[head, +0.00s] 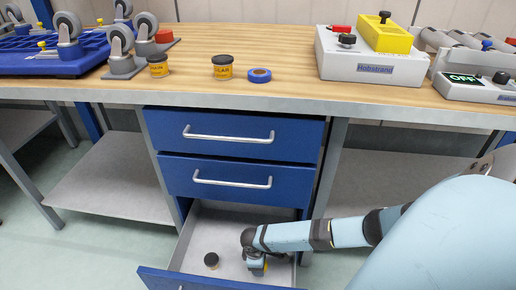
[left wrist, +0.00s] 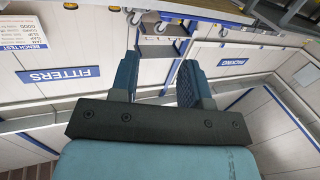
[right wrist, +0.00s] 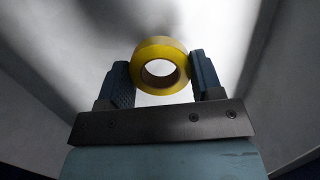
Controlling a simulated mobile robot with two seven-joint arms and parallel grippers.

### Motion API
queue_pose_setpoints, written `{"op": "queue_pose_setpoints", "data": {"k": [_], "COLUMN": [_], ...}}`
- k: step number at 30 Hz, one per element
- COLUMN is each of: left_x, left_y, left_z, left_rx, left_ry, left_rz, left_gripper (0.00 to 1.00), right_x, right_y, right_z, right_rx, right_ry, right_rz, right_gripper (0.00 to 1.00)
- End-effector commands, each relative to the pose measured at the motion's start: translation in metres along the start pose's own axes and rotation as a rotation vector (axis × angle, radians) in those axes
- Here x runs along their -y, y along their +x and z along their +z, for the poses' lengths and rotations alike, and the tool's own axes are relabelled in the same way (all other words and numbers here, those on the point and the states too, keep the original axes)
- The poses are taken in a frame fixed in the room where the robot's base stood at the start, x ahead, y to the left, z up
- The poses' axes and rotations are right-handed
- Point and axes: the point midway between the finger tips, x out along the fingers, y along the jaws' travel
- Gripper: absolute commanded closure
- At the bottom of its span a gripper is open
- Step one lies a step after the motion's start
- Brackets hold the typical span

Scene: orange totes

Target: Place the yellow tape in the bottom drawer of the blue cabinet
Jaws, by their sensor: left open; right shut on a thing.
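The blue cabinet (head: 240,132) stands under the workbench. Its bottom drawer (head: 215,222) is pulled open and shows a grey inside; the two drawers above are shut. My right gripper (head: 257,266) reaches down into the open drawer at its right side. In the right wrist view it is shut on the yellow tape (right wrist: 160,47), a ring held between the two fingertips (right wrist: 161,72). My left gripper (left wrist: 158,75) is open and empty, and out of the head view.
A small dark-lidded jar (head: 211,260) stands in the drawer, left of my right gripper. On the bench are two yellow-labelled jars (head: 222,67), a blue tape (head: 259,75), a blue tray with casters (head: 60,60) and a Habatrand box (head: 365,62).

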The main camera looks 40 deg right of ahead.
Motion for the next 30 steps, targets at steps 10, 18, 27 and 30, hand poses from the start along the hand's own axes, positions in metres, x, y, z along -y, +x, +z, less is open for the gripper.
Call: {"op": "queue_pose_setpoints", "data": {"k": [10,18,27,30], "left_x": [0.011,0.011,0.011,0.011], "left_y": [0.006,0.005,0.005,0.005], "left_z": [-0.004,-0.003,-0.004,-0.004], "left_rx": [-0.075,-0.074,-0.075,-0.075], "left_ry": [0.139,0.137,0.138,0.138], "left_rz": [-0.007,-0.006,-0.007,-0.007], "left_gripper": [0.57,0.57,0.57,0.57], "right_x": [0.0,0.0,0.0,0.0], "right_y": [0.034,0.036,0.036,0.036], "right_z": [-0.005,-0.006,-0.005,-0.005], "right_rx": [0.0,0.0,0.0,0.0], "right_ry": [0.0,0.001,0.001,0.001], "right_rz": [0.001,0.0,0.0,0.0], "right_gripper": [0.63,0.63,0.15,0.15]}}
